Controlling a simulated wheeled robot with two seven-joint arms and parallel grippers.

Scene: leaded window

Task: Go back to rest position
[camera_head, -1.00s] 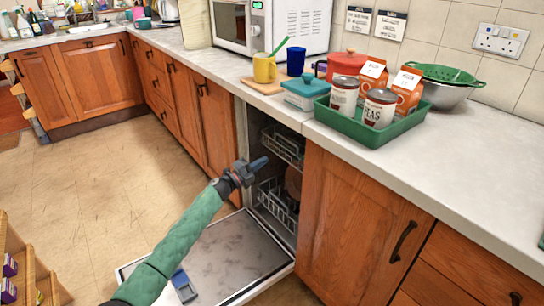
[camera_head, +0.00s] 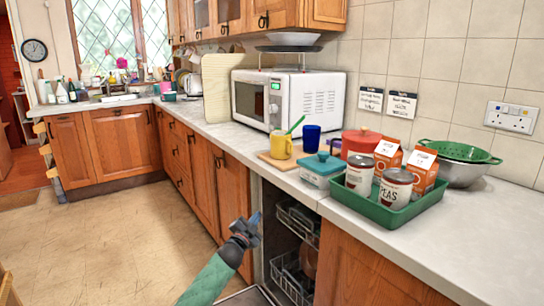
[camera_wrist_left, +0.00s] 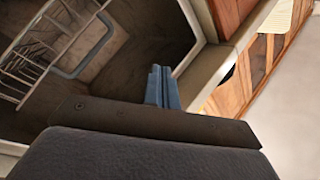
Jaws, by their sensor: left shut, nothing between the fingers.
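My left gripper (camera_head: 255,219) is shut and empty in the head view, with its blue fingertips at the left edge of the open dishwasher (camera_head: 258,240). The closed fingers also show in the left wrist view (camera_wrist_left: 161,88), in front of the dark dishwasher interior and close to its side frame. A wire rack (camera_wrist_left: 30,55) shows at the left there. I cannot tell whether the fingers touch the frame. My right gripper is not in view.
The dishwasher door (camera_head: 250,297) is down below my left arm. Its racks (camera_head: 296,225) are inside. On the worktop stand a green tray (camera_head: 405,215) with cans and cartons, a teal-lidded box (camera_head: 321,170), a yellow mug (camera_head: 281,147) and a microwave (camera_head: 290,100). The floor at left is clear.

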